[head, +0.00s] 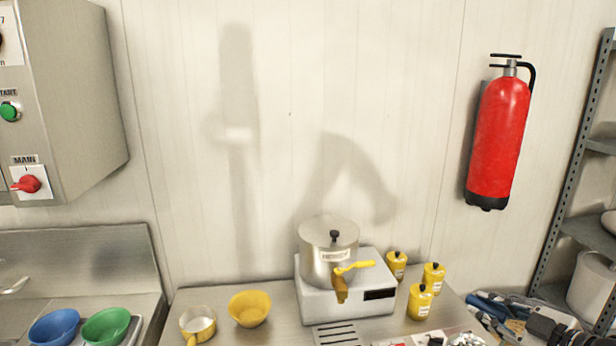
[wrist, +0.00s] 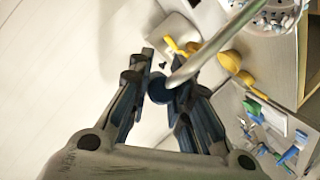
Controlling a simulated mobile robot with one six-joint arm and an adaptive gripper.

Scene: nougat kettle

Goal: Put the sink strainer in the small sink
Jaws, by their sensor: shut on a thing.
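My gripper (head: 482,306) is at the lower right of the head view, beside the table's right end. In the wrist view my gripper (wrist: 165,95) is shut around the end of a curved metal rod, with a dark blue round part between its fingers. The rod runs up and right to a perforated metal bowl, the sink strainer (wrist: 272,14), cut off by the frame's top edge. A speckled silver part of the strainer (head: 465,340) seems to show at the bottom of the head view.
A steel pot (head: 329,238) with a yellow tap stands on a white heater (head: 318,300). Several yellow jars (head: 420,302) stand right of it. A yellow bowl (head: 250,309) and a small pan (head: 198,324) are left. A shelf rack (head: 572,170) stands right, near my arm.

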